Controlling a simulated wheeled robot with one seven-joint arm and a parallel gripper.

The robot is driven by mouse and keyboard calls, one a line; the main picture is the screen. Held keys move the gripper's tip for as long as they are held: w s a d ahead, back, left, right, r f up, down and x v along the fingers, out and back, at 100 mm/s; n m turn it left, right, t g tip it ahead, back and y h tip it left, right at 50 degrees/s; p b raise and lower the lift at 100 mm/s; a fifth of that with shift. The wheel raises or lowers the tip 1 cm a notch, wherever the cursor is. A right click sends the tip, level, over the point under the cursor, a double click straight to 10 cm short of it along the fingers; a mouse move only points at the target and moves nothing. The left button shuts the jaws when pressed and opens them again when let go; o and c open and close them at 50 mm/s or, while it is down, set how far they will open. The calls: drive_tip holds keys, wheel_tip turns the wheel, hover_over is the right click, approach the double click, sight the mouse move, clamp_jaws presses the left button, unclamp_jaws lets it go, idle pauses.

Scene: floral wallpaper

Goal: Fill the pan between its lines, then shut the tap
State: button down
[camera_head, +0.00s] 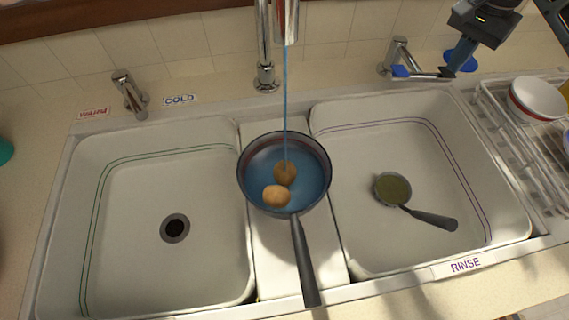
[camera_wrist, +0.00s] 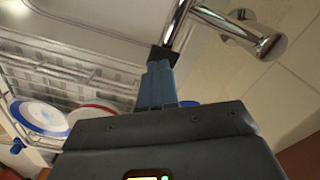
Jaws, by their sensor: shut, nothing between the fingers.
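The dark pan (camera_head: 303,250) stands on the divider between two sinks, its handle toward me. It holds blue-tinted water (camera_head: 262,165) and two brown, egg-like things (camera_head: 276,196). A reddish band shows on the inner wall above the water; I cannot make out separate lines. A thin stream (camera_head: 285,105) runs from the chrome spout (camera_head: 287,22) into the pan. The right tap handle (camera_head: 398,52) has a lever with a blue mark. My gripper (camera_head: 446,72) is shut and empty at the lever's right end; in the wrist view its tips (camera_wrist: 163,57) appear at the chrome lever (camera_wrist: 178,22); contact is unclear.
The right sink (camera_head: 350,235) holds a small ladle-like pan (camera_head: 432,217). The left sink (camera_head: 130,225) is empty. A left tap handle (camera_head: 130,95) stands behind it. A white dish rack (camera_head: 505,140) with bowls is close at the right.

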drive_tip(key=shift+f, duration=0.1)
idle(0.5)
drive_tip(key=shift+f, duration=0.45)
drive_tip(key=shift+f+p, duration=0.25)
drive_tip(key=shift+p, duration=0.05)
idle(0.4)
drive_tip(key=d, duration=0.1)
drive_tip(key=d+p, duration=0.1)
drive_tip(key=d, duration=0.1)
drive_tip(key=shift+w+r, duration=0.15)
drive_tip(key=shift+w, duration=0.15)
idle(0.3)
